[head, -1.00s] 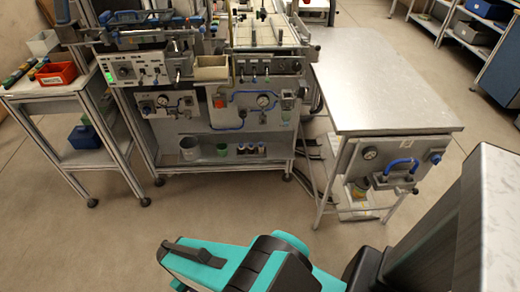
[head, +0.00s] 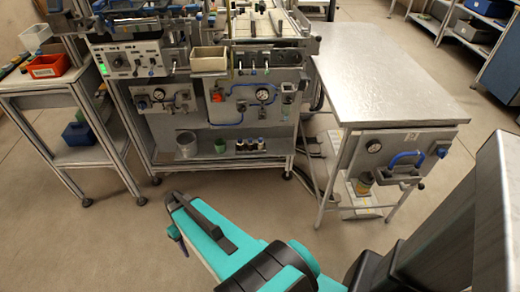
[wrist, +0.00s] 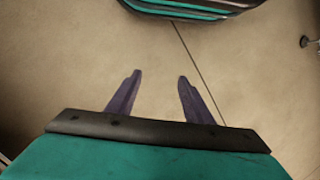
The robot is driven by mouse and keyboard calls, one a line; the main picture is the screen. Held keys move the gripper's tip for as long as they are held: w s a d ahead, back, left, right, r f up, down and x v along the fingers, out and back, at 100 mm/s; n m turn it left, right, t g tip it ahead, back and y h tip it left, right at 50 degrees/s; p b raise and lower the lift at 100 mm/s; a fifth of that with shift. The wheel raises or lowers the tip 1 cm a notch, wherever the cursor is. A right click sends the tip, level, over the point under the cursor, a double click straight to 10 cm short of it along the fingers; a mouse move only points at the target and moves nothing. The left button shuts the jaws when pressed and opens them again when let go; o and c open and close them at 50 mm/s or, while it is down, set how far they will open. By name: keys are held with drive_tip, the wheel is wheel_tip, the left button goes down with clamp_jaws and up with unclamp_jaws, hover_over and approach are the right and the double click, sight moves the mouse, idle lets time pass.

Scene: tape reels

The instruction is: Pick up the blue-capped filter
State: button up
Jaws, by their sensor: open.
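My gripper (wrist: 159,76) is open in the wrist view, with two dark purple fingers apart and nothing between them. In the head view, my teal arm reaches to the lower middle, well short of the machine. I cannot pick out the blue-capped filter for certain. A small clear bowl-like fitting (head: 288,97) is on the machine's front panel. Cap colours are too small to tell.
The machine bench (head: 222,163) stands ahead. A metal-topped table (head: 390,75) with a gauge and blue-handled panel is at right. A side stand (head: 50,100) holds a red bin (head: 49,66) and, lower, a blue box (head: 78,133). The floor (head: 110,240) in front is clear.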

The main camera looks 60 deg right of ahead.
drive_tip(key=w+d+r+t+b, duration=0.15)
drive_tip(key=w+d, duration=0.25)
drive_tip(key=d, duration=0.4)
drive_tip(key=w+d+t+b, duration=0.1)
drive_tip(key=w+d+b, duration=0.25)
drive_tip(key=d, duration=0.45)
drive_tip(key=m+t+h+b, duration=0.1)
drive_tip(key=t+h+b, duration=0.3)
drive_tip(key=b, duration=0.5)
approach(261, 144)
drive_tip(key=d+y, duration=0.1)
drive_tip(key=d, duration=0.2)
drive_tip(key=shift+w+a+t, duration=0.2)
drive_tip(key=shift+w+t, duration=0.15)
drive_tip(key=shift+t, duration=0.1)
drive_tip(key=shift+x, duration=1.25)
drive_tip(key=shift+a, duration=0.1)
